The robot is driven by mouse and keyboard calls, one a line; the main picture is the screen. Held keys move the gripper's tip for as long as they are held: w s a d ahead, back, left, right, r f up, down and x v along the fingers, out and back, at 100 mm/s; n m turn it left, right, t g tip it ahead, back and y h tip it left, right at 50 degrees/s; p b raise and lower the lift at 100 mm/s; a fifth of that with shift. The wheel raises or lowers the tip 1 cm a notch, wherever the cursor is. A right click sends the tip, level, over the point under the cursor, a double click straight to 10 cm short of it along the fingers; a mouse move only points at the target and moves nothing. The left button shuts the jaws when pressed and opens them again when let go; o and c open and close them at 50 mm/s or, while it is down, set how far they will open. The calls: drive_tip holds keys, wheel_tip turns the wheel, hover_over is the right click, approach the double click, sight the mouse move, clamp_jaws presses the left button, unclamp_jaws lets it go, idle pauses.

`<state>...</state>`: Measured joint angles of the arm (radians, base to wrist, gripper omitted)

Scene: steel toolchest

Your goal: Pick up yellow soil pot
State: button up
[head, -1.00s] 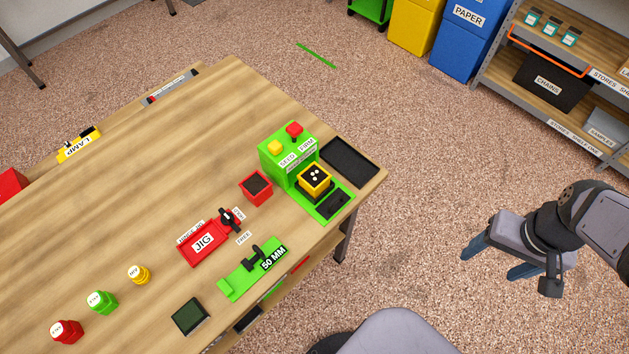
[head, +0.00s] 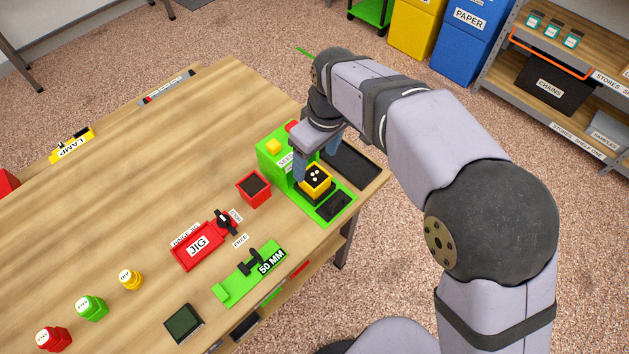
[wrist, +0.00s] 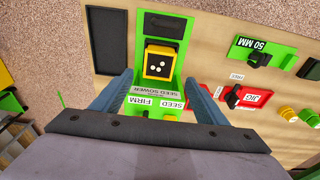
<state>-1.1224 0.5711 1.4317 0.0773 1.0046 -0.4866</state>
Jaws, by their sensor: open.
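The yellow soil pot (head: 316,184) holds dark soil with several white seeds on top. It sits upright on the dark pad of the green seed sower (head: 270,166); the pot also shows in the wrist view (wrist: 158,65), just beyond my fingertips. My gripper (head: 316,158) is open and empty, above and slightly behind the pot in the head view. In the wrist view its two blue fingers (wrist: 158,80) stand apart, left and right of the sower. My gripper partly hides the sower's labels and red button in the head view.
A red soil pot (head: 253,187) stands left of the sower. A dark tray (head: 352,163) lies at the table's right edge. The red jig (head: 196,247) and green 50 MM fixture (head: 247,274) are nearer the front. The table's far left middle is clear.

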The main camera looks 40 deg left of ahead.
sight(315, 177)
drive_tip(key=shift+w+a+f+p, duration=0.1)
drive_tip(key=shift+f+p, duration=0.85)
drive_tip(key=shift+f, duration=1.9)
drive_tip(key=shift+a+f, duration=0.15)
drive_tip(key=shift+f, duration=0.65)
drive_tip(key=c, duration=1.3)
drive_tip(key=shift+c, duration=0.2)
drive_tip(key=shift+r, duration=0.15)
wheel_tip(315, 177, up, 18)
drive_tip(key=b, duration=0.1)
